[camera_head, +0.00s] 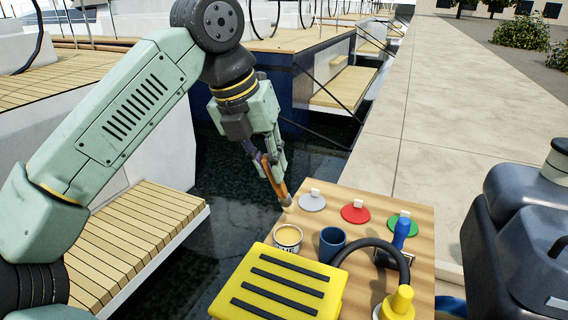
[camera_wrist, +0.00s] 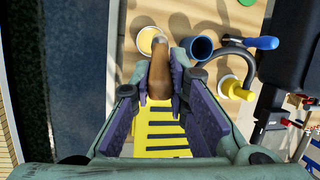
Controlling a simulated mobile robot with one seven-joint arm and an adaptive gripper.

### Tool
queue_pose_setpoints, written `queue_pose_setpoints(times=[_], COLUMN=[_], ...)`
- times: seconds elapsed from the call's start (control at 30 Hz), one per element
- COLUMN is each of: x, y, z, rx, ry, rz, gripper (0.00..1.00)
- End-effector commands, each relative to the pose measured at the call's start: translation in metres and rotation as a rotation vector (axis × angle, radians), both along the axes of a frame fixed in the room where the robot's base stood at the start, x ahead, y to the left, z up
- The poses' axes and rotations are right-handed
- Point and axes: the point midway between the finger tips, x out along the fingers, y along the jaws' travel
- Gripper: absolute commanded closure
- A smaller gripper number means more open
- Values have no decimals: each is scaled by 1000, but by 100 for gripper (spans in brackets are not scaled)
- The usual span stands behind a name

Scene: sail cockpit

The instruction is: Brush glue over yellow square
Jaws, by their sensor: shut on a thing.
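My gripper (camera_head: 272,170) is shut on a brush (camera_head: 276,187) with an orange-brown handle, its pale tip pointing down. The brush (camera_wrist: 161,72) also shows between the purple finger pads in the wrist view. An open can (camera_head: 288,239) with a pale inside and a partly readable label, apparently glue, stands on the wooden table. The brush tip appears above and behind it in the head view; exact height is unclear. A yellow square (camera_head: 314,271) with black stripes lies at the table's front; the yellow square (camera_wrist: 141,118) is partly hidden by my gripper in the wrist view.
A blue cup (camera_head: 332,244) stands right of the can. A black curved tube (camera_head: 375,243) and yellow base (camera_head: 398,303) are further right, by a blue-handled tool (camera_head: 401,233). Grey (camera_head: 312,203), red (camera_head: 355,214) and green (camera_head: 398,224) discs line the back. Dark water lies left.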

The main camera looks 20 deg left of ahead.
Motion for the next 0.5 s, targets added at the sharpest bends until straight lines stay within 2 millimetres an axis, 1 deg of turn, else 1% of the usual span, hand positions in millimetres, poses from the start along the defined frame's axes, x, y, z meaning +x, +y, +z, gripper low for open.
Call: queue_pose_setpoints(times=[0.17,0.5], x=[0,0], y=[0,-1], z=[-14,-50], rx=[0,-1], ry=[1,1], rz=[-1,-1], gripper=[100,100])
